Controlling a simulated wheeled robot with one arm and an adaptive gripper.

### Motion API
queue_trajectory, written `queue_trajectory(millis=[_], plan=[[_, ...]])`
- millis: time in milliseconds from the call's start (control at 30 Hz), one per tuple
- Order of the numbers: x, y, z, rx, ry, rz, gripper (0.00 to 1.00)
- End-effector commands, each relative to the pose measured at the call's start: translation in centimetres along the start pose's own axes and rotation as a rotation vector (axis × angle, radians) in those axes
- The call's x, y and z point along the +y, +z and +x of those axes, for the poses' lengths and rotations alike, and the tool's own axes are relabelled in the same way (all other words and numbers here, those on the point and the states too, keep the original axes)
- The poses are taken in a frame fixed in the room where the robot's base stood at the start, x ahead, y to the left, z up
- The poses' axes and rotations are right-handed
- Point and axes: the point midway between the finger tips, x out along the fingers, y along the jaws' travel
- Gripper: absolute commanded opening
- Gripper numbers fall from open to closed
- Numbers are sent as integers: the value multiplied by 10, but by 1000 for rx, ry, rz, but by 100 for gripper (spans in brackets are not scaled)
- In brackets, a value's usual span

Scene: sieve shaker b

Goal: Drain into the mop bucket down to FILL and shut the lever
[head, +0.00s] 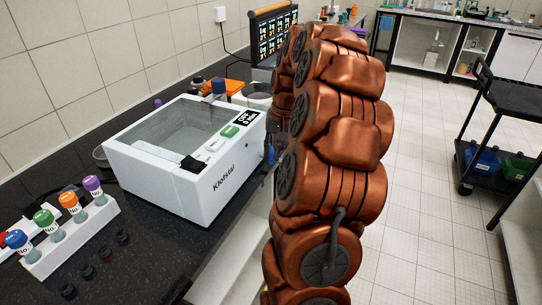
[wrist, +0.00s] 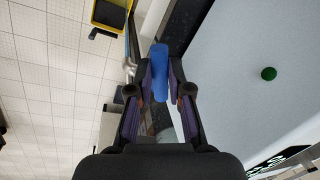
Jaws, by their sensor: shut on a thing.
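The white Klofstal bath (head: 205,188) stands on the dark counter in the head view, with a clear window in its top. Its white side also fills the right of the wrist view (wrist: 250,40). A blue lever (wrist: 160,58) lies between the two fingers of my gripper (wrist: 161,84), which is shut on it beside the bath. A yellow mop bucket (wrist: 114,15) with a dark inside shows at the top left of the wrist view, on the tiled floor. In the head view my arm hides most of the gripper. The FILL mark and the liquid level cannot be made out.
A white rack (head: 77,236) with several colour-capped bottles stands left of the bath. A screen (head: 272,38) stands behind it. A black cart (head: 503,125) with blue and green bins is at the right. Tiled floor between is clear.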

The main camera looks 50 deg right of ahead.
Motion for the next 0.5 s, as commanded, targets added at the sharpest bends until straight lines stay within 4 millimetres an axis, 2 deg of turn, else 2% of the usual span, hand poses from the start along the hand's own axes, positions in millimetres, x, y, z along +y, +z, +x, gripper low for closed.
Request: queue_trajectory(millis=[500], plan=[[2, 0, 0, -11, 2, -50, 0]])
